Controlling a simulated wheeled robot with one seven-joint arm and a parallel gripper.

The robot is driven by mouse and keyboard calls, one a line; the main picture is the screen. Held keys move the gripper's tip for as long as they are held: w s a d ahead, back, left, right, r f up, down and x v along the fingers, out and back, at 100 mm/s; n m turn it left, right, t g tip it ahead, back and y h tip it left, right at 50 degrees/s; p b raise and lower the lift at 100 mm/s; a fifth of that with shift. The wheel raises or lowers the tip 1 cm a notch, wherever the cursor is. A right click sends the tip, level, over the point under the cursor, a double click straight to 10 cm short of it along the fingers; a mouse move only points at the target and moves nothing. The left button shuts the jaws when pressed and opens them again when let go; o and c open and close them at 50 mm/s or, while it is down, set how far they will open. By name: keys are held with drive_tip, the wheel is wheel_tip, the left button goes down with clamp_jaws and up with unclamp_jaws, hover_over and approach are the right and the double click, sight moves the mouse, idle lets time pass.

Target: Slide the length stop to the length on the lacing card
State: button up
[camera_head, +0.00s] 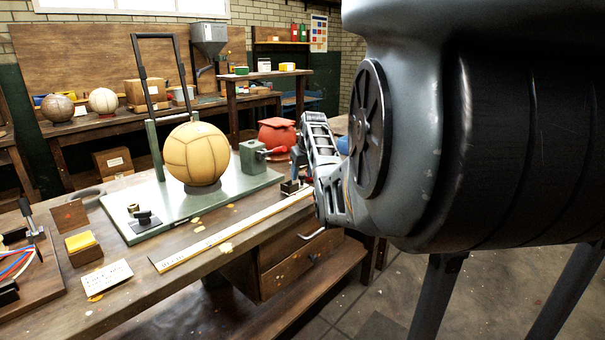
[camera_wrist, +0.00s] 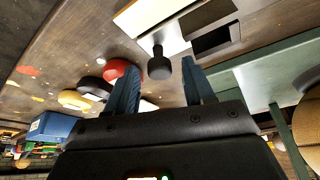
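The lacing card (camera_head: 107,280) is a small white card with handwriting too small to read, at the bench's front left. A pale ruler strip (camera_head: 215,238) runs along the bench's front edge. The length stop (camera_head: 290,187) is a dark block at the strip's right end, close to my gripper, and my arm partly crowds it in the head view. In the wrist view, the stop's dark round knob (camera_wrist: 159,68) shows between the fingertips of my gripper (camera_wrist: 161,82). The blue fingers are apart, with visible gaps beside the knob; the dark block (camera_wrist: 214,38) is just beyond.
A tan ball (camera_head: 195,155) sits on a green base plate (camera_head: 145,218) with an upright frame behind the ruler strip. A grey block (camera_head: 254,157) with a red handle and a red object (camera_head: 277,133) are near my gripper. A yellow-topped box (camera_head: 84,248) stands left.

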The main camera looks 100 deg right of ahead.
drive_tip(key=v, duration=0.7)
drive_tip(key=shift+r, duration=0.4)
drive_tip(key=shift+s+a, duration=0.1)
drive_tip(key=shift+a, duration=0.05)
